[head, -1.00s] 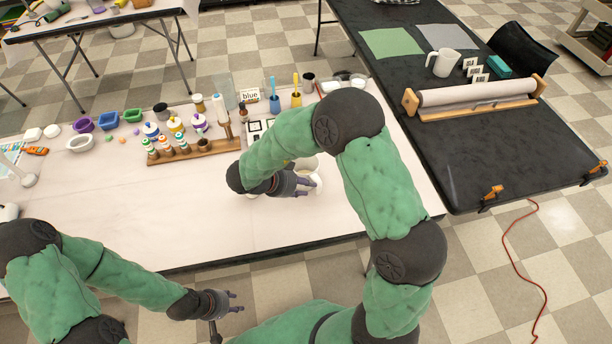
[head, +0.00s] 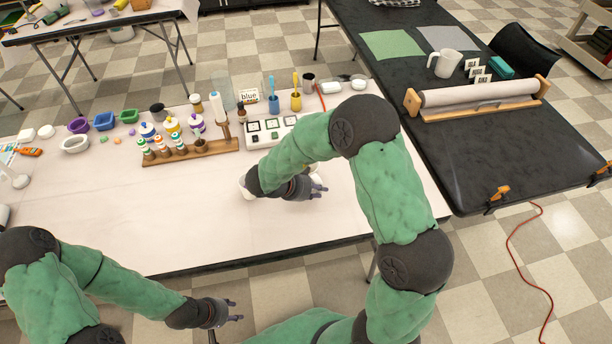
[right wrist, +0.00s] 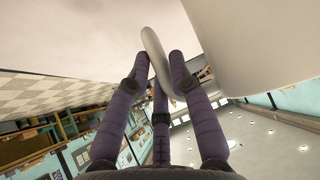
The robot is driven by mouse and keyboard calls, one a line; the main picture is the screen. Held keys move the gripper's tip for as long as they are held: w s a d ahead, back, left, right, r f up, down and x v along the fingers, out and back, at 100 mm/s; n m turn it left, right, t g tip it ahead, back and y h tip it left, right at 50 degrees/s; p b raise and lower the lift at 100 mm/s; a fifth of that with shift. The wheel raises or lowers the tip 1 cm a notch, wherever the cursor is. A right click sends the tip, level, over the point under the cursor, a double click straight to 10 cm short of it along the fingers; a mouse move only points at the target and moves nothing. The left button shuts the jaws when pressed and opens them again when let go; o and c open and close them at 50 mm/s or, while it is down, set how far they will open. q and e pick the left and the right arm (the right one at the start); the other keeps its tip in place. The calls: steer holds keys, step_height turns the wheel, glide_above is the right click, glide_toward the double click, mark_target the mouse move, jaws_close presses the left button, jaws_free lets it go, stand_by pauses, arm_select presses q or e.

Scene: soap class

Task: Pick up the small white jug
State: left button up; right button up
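The small white jug (head: 315,169) stands on the pale near table, mostly hidden in the head view behind my right forearm and hand. In the right wrist view its smooth white body (right wrist: 245,40) fills the upper right, and its curved handle (right wrist: 153,45) lies among my fingers. My right gripper (head: 314,189) is at the jug; its fingers (right wrist: 159,60) lie on both sides of the handle, close to it. Whether they press on it I cannot tell. My left gripper (head: 237,310) is open and empty, off the table's front edge.
Behind the jug are a white tray with dark squares (head: 262,133), a wooden rack of bottles (head: 190,152) and a yellow cup (head: 296,102). A larger white jug (head: 444,63) stands on the black table (head: 520,150).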

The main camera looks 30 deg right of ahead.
jaws_close()
steer(key=shift+r, duration=0.15)
